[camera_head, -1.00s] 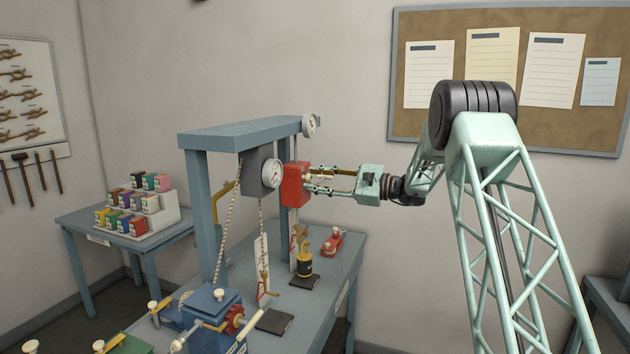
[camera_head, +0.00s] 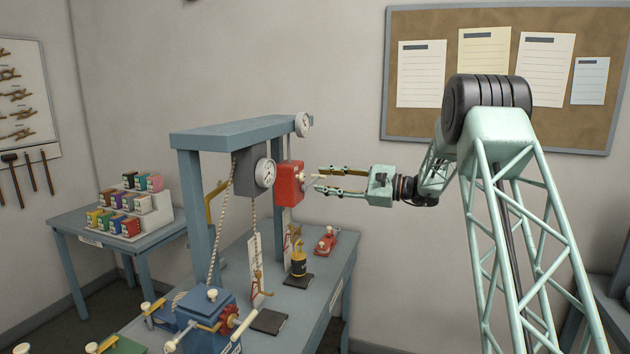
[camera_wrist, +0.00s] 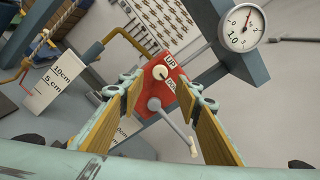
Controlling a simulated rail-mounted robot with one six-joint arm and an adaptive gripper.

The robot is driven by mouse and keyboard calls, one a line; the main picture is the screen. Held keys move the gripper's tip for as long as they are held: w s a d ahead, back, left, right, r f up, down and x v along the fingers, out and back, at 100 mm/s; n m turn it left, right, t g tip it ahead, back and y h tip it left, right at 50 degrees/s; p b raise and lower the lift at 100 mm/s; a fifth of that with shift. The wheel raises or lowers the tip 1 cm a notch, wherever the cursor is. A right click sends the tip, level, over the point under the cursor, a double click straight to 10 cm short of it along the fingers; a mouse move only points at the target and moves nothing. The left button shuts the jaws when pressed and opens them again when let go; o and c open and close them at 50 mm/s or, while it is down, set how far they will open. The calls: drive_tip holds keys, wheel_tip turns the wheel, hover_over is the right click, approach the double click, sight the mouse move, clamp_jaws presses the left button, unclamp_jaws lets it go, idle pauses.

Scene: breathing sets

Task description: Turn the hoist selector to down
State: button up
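The red hoist control box (camera_head: 289,184) hangs under the blue-grey frame, beside the grey gauge unit. In the wrist view, the red box (camera_wrist: 163,80) carries an UP label (camera_wrist: 170,62) and a second label starting "DO", partly hidden by a finger. A round pale knob (camera_wrist: 160,72) sits by the labels. A grey lever (camera_wrist: 174,122) with a pale tip slants down to the right from the box. Which of the two is the selector I cannot tell for sure. My gripper (camera_head: 322,179) is open, with its fingers spread just right of the box; nothing is gripped between them.
A dial gauge (camera_wrist: 242,27) is at the upper right of the wrist view. Below the box stand a black-and-brass weight (camera_head: 298,264) and a red item (camera_head: 326,241) on the blue-grey table (camera_head: 318,290). The blue winch (camera_head: 208,310) is in front. Free room lies to the right.

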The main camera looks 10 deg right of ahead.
drive_tip(key=shift+v, duration=2.95)
drive_tip(key=s+a+r+n+g+h+b, duration=0.1)
drive_tip(key=s+a+r+n+g, duration=0.1)
drive_tip(key=s+a, duration=0.55)
drive_tip(key=s+a+r+n+g+h, duration=0.1)
drive_tip(key=s+a+r+n+g, duration=0.15)
drive_tip(key=s+a, duration=0.45)
drive_tip(key=s+a+f+n+g+h+b, duration=0.1)
drive_tip(key=s+a+h, duration=0.15)
drive_tip(key=s, duration=0.75)
drive_tip(key=s+a+n+g+h, duration=0.1)
drive_tip(key=s+a+n+g, duration=0.15)
drive_tip(key=s, duration=0.65)
drive_tip(key=s+f+n+h+b, duration=0.25)
drive_tip(key=s+h, duration=0.25)
drive_tip(key=s, duration=1.6)
drive_tip(key=s+d+f+n+t+h, duration=0.1)
drive_tip(key=s+d+f+n+h, duration=0.1)
drive_tip(key=s, duration=0.7)
drive_tip(key=s+d+f+n+t+h, duration=0.1)
drive_tip(key=s+d+f+n+h, duration=0.1)
drive_tip(key=s+d+f, duration=0.3)
drive_tip(key=s+d+n, duration=0.1)
drive_tip(key=s, duration=0.3)
drive_tip(key=shift+d+b, duration=0.3)
drive_tip(key=shift+d, duration=0.1)
